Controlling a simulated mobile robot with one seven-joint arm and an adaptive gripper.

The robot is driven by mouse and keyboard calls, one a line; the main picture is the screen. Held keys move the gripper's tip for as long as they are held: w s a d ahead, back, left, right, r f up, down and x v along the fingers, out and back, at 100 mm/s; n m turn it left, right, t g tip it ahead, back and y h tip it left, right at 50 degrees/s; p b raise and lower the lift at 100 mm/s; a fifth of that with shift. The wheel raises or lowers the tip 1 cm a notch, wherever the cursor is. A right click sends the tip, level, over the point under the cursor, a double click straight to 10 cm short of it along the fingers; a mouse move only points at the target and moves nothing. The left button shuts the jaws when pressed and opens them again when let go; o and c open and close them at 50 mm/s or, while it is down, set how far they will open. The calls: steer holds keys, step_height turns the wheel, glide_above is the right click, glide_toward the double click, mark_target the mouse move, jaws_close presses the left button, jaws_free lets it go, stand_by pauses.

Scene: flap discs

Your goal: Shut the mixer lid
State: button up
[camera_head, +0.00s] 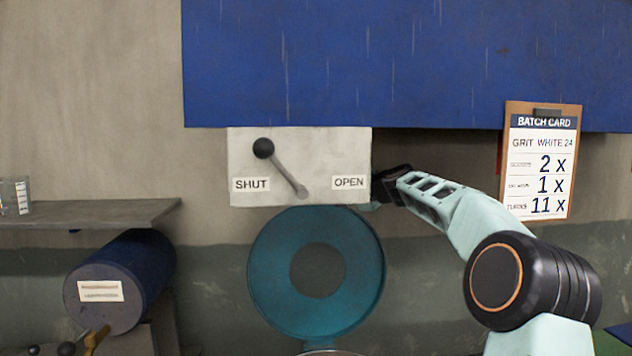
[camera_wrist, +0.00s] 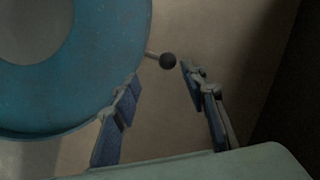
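The mixer lid (camera_head: 268,270) is a round teal disc with a grey centre, standing raised and facing me below the white panel in the head view. In the wrist view the lid (camera_wrist: 95,75) fills the upper left. A short rod with a black ball knob (camera_wrist: 168,60) sticks out from its edge. My gripper (camera_head: 378,187) is at the lid's upper right. In the wrist view my gripper (camera_wrist: 160,75) is open, with the knob showing between and a little past the fingertips. I cannot tell how far off it is; no contact shows.
The white panel (camera_head: 320,150), marked SHUT and OPEN, carries a lever (camera_head: 285,172) tilted left towards SHUT. A blue hood (camera_head: 400,60) hangs above. A batch card (camera_head: 540,160) hangs at the right. A shelf (camera_head: 90,213) and a blue drum (camera_head: 120,280) are at the left.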

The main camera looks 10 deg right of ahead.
steer(key=p, duration=0.5)
glide_above(318, 211)
steer(key=shift+p+x, duration=0.55)
steer(key=shift+x, duration=0.5)
steer(key=shift+f, duration=0.1)
jaws_close()
